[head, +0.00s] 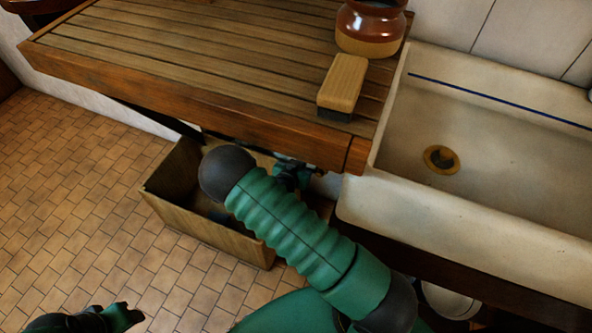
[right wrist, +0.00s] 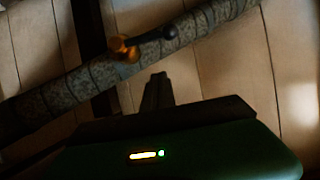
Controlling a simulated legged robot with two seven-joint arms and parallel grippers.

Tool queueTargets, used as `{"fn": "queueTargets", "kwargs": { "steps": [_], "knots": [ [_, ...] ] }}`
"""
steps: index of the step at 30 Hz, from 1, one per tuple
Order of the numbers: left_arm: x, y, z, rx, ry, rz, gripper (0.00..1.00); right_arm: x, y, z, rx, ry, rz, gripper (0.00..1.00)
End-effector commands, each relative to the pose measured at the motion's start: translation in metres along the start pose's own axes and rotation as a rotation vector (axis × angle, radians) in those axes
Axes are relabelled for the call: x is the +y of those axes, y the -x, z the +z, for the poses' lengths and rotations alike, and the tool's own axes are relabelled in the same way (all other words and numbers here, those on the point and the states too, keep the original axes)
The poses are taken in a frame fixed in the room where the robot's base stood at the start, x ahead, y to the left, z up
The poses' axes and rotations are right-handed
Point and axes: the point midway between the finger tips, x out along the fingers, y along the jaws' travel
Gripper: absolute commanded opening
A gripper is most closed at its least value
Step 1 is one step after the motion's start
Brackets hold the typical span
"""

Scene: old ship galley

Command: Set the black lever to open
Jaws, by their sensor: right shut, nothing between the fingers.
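The black lever (right wrist: 157,35) shows in the right wrist view on a brass valve (right wrist: 122,48). The valve sits on a dark wrapped pipe (right wrist: 62,95) that slants up to the right. The lever points right and slightly up, roughly along the pipe. My right gripper (right wrist: 158,85) is shut and empty, below the lever in that view and apart from it. In the head view my right gripper (head: 296,172) is partly hidden under the counter's front edge, and the lever is hidden. My left gripper (head: 125,318) is at the bottom left; its fingers are unclear.
A slatted wooden counter (head: 190,55) overhangs my right arm. A brush (head: 344,82) and a brown jar (head: 370,28) stand on it. A pale sink (head: 480,120) is on the right. A wooden box (head: 205,232) stands on the tiled floor under the counter. The floor at left is clear.

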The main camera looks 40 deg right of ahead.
Motion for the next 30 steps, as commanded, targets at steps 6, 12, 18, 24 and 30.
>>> {"fn": "queueTargets", "kwargs": {
  "steps": [6,12,18,24,30],
  "knots": [
    [0.000,-0.017,0.004,0.000,-0.001,0.000,0.50,-0.001,-0.022,0.028,0.000,0.004,-0.001,0.00],
    [0.000,-0.020,0.005,0.000,-0.001,0.000,0.50,-0.001,-0.023,0.038,0.002,0.002,-0.001,0.00],
    [0.000,-0.020,0.004,0.000,0.000,0.000,0.50,-0.001,-0.024,0.039,0.001,0.001,-0.001,0.00],
    [0.000,-0.024,0.006,0.000,-0.001,0.000,0.50,-0.002,-0.027,0.049,0.000,0.002,0.000,0.00],
    [0.000,-0.024,0.005,0.000,-0.001,0.000,0.50,-0.002,-0.027,0.051,-0.001,0.002,-0.001,0.00]
  ]
}}
